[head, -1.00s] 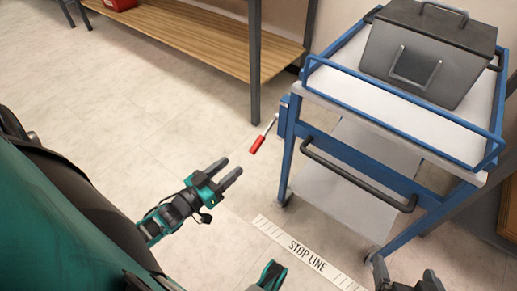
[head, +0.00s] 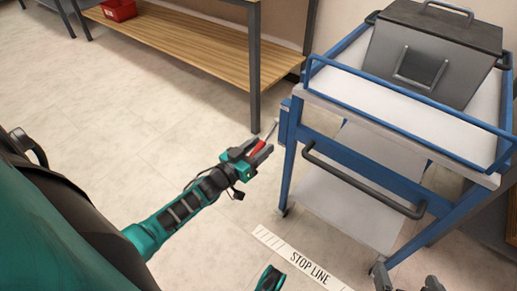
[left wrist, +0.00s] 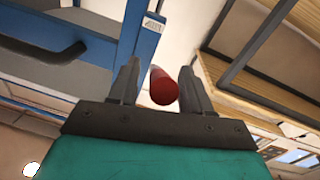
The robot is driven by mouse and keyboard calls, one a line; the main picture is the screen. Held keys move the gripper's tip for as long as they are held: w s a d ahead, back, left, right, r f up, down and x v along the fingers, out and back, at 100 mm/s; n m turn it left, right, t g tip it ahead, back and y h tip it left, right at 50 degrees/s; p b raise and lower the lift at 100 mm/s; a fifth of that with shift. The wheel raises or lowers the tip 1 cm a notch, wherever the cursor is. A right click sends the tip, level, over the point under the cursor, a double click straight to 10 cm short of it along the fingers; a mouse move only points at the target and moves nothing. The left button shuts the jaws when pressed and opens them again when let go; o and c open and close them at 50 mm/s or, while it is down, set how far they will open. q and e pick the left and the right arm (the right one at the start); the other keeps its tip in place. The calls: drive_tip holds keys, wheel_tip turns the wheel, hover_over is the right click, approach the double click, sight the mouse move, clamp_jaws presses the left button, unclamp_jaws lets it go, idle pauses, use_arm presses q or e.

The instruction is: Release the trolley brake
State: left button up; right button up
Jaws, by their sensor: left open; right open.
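The blue trolley (head: 365,160) stands at the right in the head view, with a black push handle (head: 360,182) on its near side. Its brake lever has a red grip (head: 257,147) on a thin metal rod at the trolley's left front corner. My left gripper (head: 262,153) is open at the red grip. In the left wrist view the red grip (left wrist: 163,86) shows end-on between the two open fingers (left wrist: 158,90), with gaps on both sides. My right gripper (head: 408,284) is at the bottom edge, open and empty, partly cut off.
A grey lidded box (head: 430,55) stands on the trolley's top tray. A floor strip marked STOP LINE (head: 302,260) lies before the trolley. A wooden-shelved bench (head: 190,48) with a red bin (head: 118,10) stands at the back left. Floor left of the trolley is clear.

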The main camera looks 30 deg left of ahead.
use_arm(q)
drive_tip(key=shift+c, duration=0.5)
clamp_jaws()
